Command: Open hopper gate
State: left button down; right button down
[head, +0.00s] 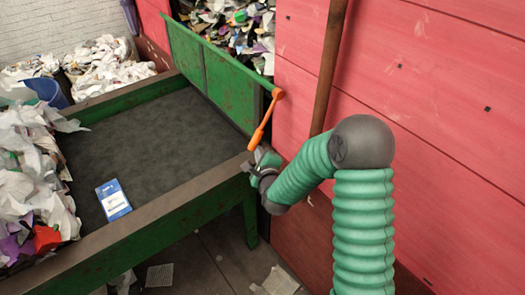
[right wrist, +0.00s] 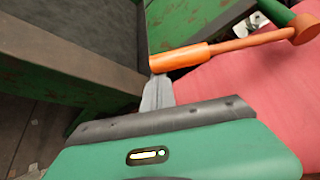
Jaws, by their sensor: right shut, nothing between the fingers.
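The hopper gate (head: 215,80) is a worn green panel standing at the far end of the belt, with heaped waste behind it. Its orange lever (head: 264,119) slants down from a pivot at the gate's right end. My right gripper (head: 263,157) is shut and empty by the lever's lower end. In the right wrist view, the shut fingertips (right wrist: 158,88) are just below the end of the lever's thick orange grip (right wrist: 180,57); I cannot tell whether they touch it. My left gripper is not in view.
The dark belt (head: 150,135) lies inside a green frame with a brown rim (head: 160,210). A blue-and-white packet (head: 113,200) lies on it. Mixed waste (head: 35,190) is heaped at left. A red wall (head: 430,100) and a rusty pole (head: 329,65) stand at right.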

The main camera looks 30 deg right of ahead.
jog(key=a+r+m+y+p, duration=0.3)
jog(key=a+r+p, duration=0.1)
jog(key=r+p, duration=0.4)
jog(key=a+r+m+g+y+p, duration=0.1)
jog(key=a+r+m+y+p, duration=0.1)
jog(key=a+r+p, duration=0.3)
notch_tip(320, 180, up, 4)
jog(key=m+p, duration=0.1)
jog(key=p, duration=0.5)
jog(key=shift+s+a+g+y+p, duration=0.2)
jog(key=shift+g+y+p, duration=0.1)
jog(key=shift+y+p, duration=0.1)
